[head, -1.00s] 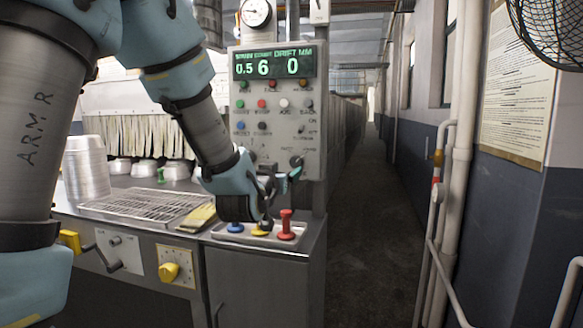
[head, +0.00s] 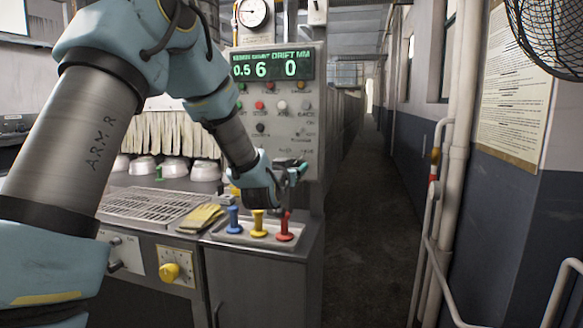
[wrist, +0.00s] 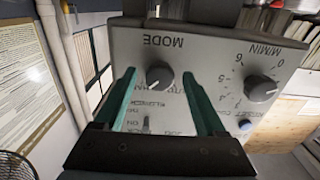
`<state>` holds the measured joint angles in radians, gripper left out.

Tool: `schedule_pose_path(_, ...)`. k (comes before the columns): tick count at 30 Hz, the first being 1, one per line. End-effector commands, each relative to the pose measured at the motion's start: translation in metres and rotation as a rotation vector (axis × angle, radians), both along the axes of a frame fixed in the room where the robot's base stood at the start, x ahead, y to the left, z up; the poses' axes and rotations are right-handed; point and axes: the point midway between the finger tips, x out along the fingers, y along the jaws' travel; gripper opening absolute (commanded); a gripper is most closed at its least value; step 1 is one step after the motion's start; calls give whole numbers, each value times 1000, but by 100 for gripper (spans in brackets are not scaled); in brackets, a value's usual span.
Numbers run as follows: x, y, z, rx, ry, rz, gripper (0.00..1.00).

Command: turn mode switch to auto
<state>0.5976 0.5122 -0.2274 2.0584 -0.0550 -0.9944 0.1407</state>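The mode switch (wrist: 160,77) is a round black knob with a white pointer line, on a grey panel under the label MODE, which appears upside down in the wrist view. My gripper (wrist: 158,90) is open, with one green finger on each side of the knob in that picture. I cannot tell whether the fingers reach or touch the knob. In the head view my gripper (head: 297,170) is at the lower part of the grey control panel (head: 283,105), and my arm hides the switch there. The position words beside the knob are partly covered by the fingers.
Blue (head: 234,219), yellow (head: 258,223) and red (head: 284,227) levers stand below my gripper. Yellow gloves (head: 202,217) lie beside them. A second knob (wrist: 260,88), marked M/MIN, sits near the mode switch. The aisle (head: 372,200) to the right is clear.

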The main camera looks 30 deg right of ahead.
Motion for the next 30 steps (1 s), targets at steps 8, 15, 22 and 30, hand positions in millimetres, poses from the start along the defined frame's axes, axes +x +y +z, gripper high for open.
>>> schedule_pose_path(8, 0, 0, 0, 0, 0, 0, 40)
schedule_pose_path(15, 0, 0, 0, 0, 0, 0, 13)
schedule_pose_path(22, 0, 0, 0, 0, 0, 1, 0)
schedule_pose_path(30, 0, 1, -2, -30, 25, 1, 0)
